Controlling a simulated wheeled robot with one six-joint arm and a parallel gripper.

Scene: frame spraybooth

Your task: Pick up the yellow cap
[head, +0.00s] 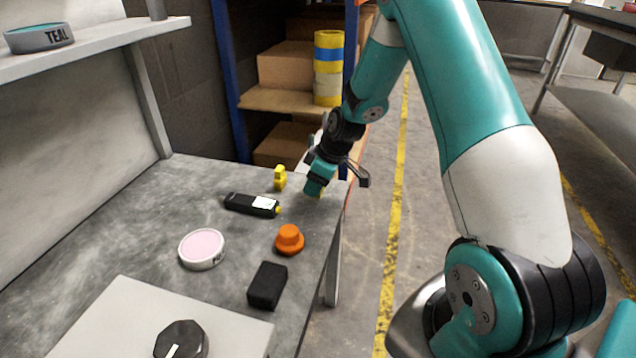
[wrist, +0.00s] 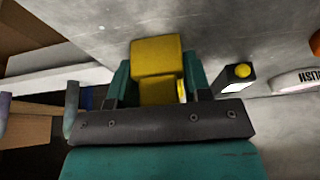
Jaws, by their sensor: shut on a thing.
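The yellow cap (wrist: 156,55) is a blocky yellow piece between the teal fingers of my gripper (wrist: 158,88) in the wrist view. My gripper is shut on it. In the head view my gripper (head: 318,184) is at the far right corner of the grey table (head: 150,215), and only a sliver of yellow shows at its fingertips. I cannot tell whether the cap touches the table. A second small yellow piece (head: 280,178) stands on the table just left of my gripper.
A black device (head: 251,205) with a white label and yellow tip lies nearby. An orange knob (head: 289,240), a pink-topped round tin (head: 202,249) and a black block (head: 267,286) are closer. Shelving with boxes (head: 285,66) stands behind. The table's right edge is close to my gripper.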

